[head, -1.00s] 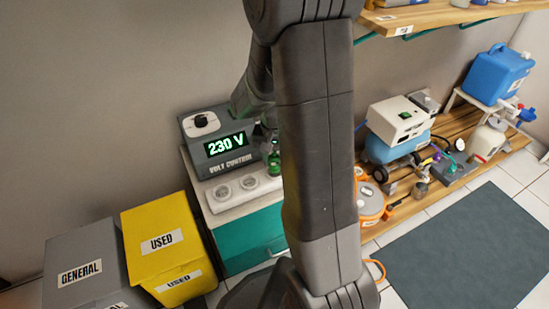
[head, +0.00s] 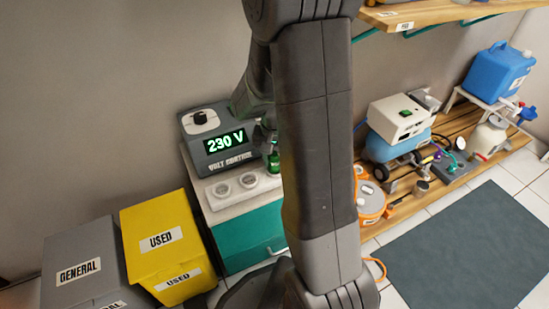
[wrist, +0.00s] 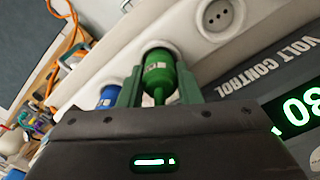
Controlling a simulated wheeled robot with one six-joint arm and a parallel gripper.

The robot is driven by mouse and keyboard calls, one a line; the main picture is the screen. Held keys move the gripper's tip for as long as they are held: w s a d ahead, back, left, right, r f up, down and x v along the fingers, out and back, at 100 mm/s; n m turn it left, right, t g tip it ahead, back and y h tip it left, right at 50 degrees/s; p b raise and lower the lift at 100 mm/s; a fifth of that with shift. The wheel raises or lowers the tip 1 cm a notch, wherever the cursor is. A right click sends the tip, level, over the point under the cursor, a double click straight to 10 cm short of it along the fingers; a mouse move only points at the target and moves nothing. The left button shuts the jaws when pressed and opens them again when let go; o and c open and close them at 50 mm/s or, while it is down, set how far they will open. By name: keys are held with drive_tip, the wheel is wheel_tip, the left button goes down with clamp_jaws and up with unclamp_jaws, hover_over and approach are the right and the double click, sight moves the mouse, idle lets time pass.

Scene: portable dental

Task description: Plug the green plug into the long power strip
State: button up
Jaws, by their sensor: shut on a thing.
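My gripper (wrist: 160,78) is shut on the green plug (wrist: 157,68), with a finger on each side of it. The plug's front end is at a round socket of the long white power strip (wrist: 103,60); I cannot tell whether it is fully seated. An empty socket (wrist: 216,15) shows beside it. In the head view the power strip (head: 210,205) lies along the front of the cabinet top, and the green plug (head: 273,164) shows at its right part, beside my arm. My arm hides the strip's right end.
A blue plug (wrist: 107,96) is at the strip next to my left finger. The grey volt control box (head: 196,146) reading 230 V stands directly behind the strip. Yellow (head: 140,225) and grey (head: 60,250) bins stand at the left. A wooden equipment shelf (head: 440,195) is at the right.

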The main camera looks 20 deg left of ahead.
drive_tip(key=shift+f, duration=0.35)
drive_tip(key=o, duration=1.1)
wheel_tip(320, 180, up, 14)
drive_tip(key=p, duration=0.5)
drive_tip(key=shift+f, duration=0.1)
